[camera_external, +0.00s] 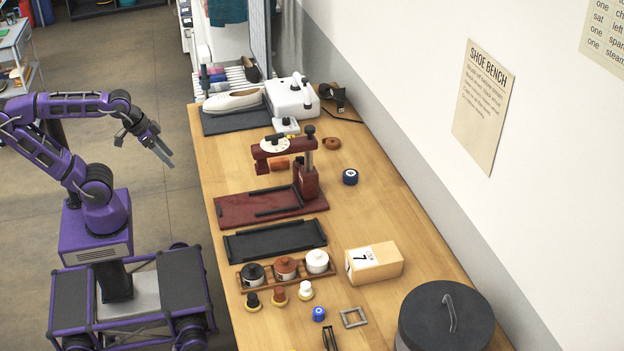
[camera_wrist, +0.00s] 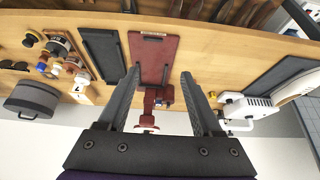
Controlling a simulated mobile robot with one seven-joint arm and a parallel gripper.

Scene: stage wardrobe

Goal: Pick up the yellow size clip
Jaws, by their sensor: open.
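I cannot clearly make out a yellow size clip in either view. My gripper (camera_external: 166,158) is open and empty, held in the air left of the bench in the external view. In the wrist view its two fingers (camera_wrist: 160,75) stand wide apart, with the dark red press base (camera_wrist: 152,52) seen beyond and between them. The red press (camera_external: 307,180) stands on the wooden bench (camera_external: 388,222), with a round white dial on its arm.
A black tray (camera_external: 275,240), a rack of lidded jars (camera_external: 286,269) and a number box (camera_external: 374,263) stand nearer the camera. A dark round bin (camera_external: 446,318) is at the front right.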

